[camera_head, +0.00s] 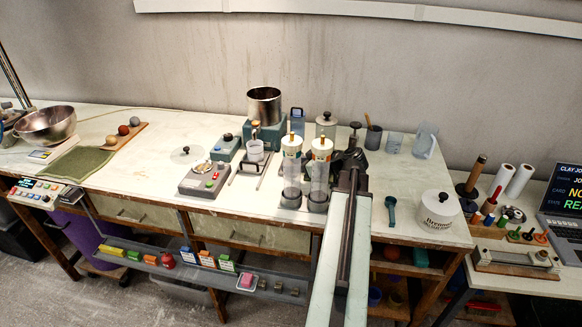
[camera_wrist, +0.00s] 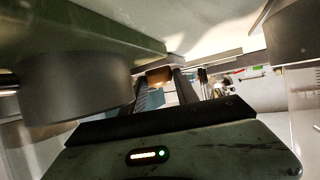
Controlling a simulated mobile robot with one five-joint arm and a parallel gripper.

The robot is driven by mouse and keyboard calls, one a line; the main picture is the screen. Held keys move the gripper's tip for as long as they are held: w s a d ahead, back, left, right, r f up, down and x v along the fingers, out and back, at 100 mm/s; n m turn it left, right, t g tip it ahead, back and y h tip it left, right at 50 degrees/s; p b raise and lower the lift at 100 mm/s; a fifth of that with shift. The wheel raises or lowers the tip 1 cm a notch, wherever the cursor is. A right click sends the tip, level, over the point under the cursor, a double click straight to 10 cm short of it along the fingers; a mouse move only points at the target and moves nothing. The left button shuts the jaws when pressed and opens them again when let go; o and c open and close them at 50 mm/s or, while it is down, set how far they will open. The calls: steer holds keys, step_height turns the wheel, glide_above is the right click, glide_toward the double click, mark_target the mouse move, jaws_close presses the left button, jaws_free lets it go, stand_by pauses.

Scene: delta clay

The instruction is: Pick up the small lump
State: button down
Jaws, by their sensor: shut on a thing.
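My gripper (camera_wrist: 160,82) shows in the wrist view with its two dark fingers shut on a small brown thing (camera_wrist: 157,76). The brown thing looks rounded, but most of it is hidden, and I cannot tell for sure that it is the small lump. In the head view my gripper (camera_head: 352,150) is a dark shape above the bench, right of two clear cylinders, and what it holds is not clear there. Three round lumps lie in a row on a wooden board (camera_head: 141,128) at the left: a grey-brown one (camera_head: 134,121), a red one (camera_head: 123,130) and a tan one (camera_head: 110,140).
Two clear cylinders with white tops (camera_head: 291,170) stand close left of my gripper. A steel pot (camera_head: 264,104), a lidded grey jar (camera_head: 326,125), a mug (camera_head: 373,138) and a clear jug (camera_head: 424,141) stand behind. A white tub (camera_head: 437,211) is at the right. Bare bench shows left of centre.

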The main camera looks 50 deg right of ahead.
step_height(320, 180, up, 10)
steer(key=p, duration=0.9)
steer(key=shift+p, duration=0.4)
